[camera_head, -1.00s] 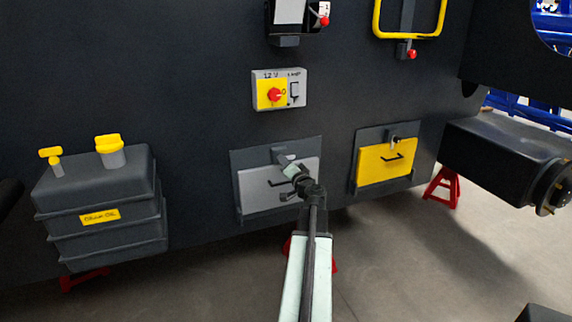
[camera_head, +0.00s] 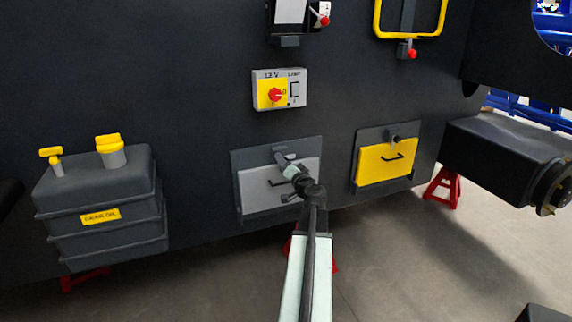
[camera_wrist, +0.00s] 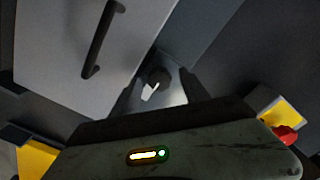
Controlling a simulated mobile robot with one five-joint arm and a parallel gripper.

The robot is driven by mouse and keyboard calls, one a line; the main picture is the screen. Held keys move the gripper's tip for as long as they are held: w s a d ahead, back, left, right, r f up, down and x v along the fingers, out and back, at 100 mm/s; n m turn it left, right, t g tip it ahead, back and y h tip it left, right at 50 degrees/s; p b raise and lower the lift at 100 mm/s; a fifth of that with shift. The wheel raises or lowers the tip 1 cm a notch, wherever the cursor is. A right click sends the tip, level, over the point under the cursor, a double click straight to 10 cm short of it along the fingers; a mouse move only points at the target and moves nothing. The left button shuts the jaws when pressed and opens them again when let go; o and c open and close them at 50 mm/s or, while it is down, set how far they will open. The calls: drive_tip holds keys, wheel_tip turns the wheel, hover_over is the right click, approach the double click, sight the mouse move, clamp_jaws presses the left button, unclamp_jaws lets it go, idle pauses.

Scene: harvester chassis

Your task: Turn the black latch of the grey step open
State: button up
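The grey step (camera_head: 254,200) is a grey panel in a dark frame on the chassis wall, with a black bar handle. Its panel (camera_wrist: 75,40) and handle (camera_wrist: 97,45) fill the upper left of the wrist view. The black latch (camera_wrist: 157,77) shows there as a dark rounded knob at the panel's top edge. My gripper (camera_wrist: 160,95) has its two dark fingers apart, one on each side of the latch; contact cannot be told. In the head view my gripper (camera_head: 283,158) is at the step's top edge and hides most of the latch.
A yellow step (camera_head: 384,163) with its own dark latch (camera_head: 394,141) is to the right. A switch box (camera_head: 279,90) with a red knob is above. A dark tank (camera_head: 100,195) with yellow caps stands at the left.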

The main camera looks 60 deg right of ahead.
drive_tip(key=v, duration=0.7)
drive_tip(key=shift+s+a, duration=0.25)
idle(0.3)
